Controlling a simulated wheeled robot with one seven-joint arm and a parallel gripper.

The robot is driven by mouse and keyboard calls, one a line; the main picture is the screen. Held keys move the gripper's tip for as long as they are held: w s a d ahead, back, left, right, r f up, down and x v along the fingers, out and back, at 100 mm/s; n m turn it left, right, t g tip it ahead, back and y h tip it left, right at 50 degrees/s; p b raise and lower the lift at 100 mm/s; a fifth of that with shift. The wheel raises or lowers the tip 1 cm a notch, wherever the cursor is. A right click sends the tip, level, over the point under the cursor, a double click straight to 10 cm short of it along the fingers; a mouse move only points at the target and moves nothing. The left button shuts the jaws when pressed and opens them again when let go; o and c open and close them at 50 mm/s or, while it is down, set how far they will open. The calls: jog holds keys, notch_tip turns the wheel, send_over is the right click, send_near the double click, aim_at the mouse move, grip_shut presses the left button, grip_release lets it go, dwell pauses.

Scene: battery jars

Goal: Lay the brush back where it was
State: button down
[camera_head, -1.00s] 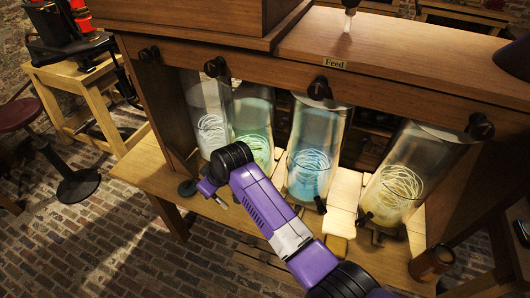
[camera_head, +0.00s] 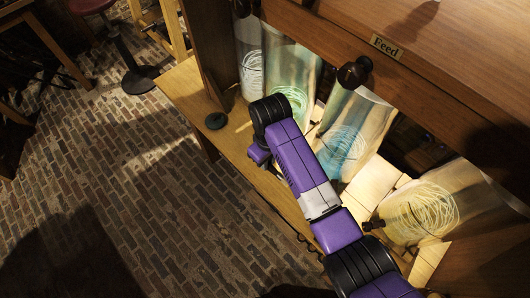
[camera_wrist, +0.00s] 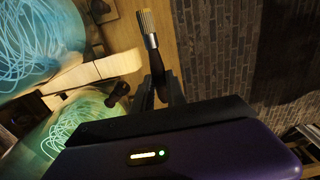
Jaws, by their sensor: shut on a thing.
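The brush (camera_wrist: 156,62) has pale bristles, a metal ferrule and a dark handle. In the wrist view it stands out between the fingers of my gripper (camera_wrist: 160,92), which is shut on its handle. The bristle end points to the top of the picture, away from the gripper. The wooden bench ledge (camera_wrist: 188,40) lies behind the brush. In the head view my purple and black arm reaches to the front edge of the ledge (camera_head: 183,87), and my gripper (camera_head: 259,156) is mostly hidden behind the wrist. The brush cannot be made out there.
Several glass jars with coiled wire stand along the ledge, including a blue one (camera_head: 345,135) and a yellowish one (camera_head: 420,212), close to my arm. A dark round knob (camera_head: 215,121) sits on the ledge at left. Brick floor (camera_head: 130,190) lies open in front.

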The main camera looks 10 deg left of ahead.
jog(key=shift+f+b, duration=4.5)
jog(key=shift+f, duration=0.85)
jog(key=c, duration=1.3)
grip_release()
jog(key=shift+o, duration=0.2)
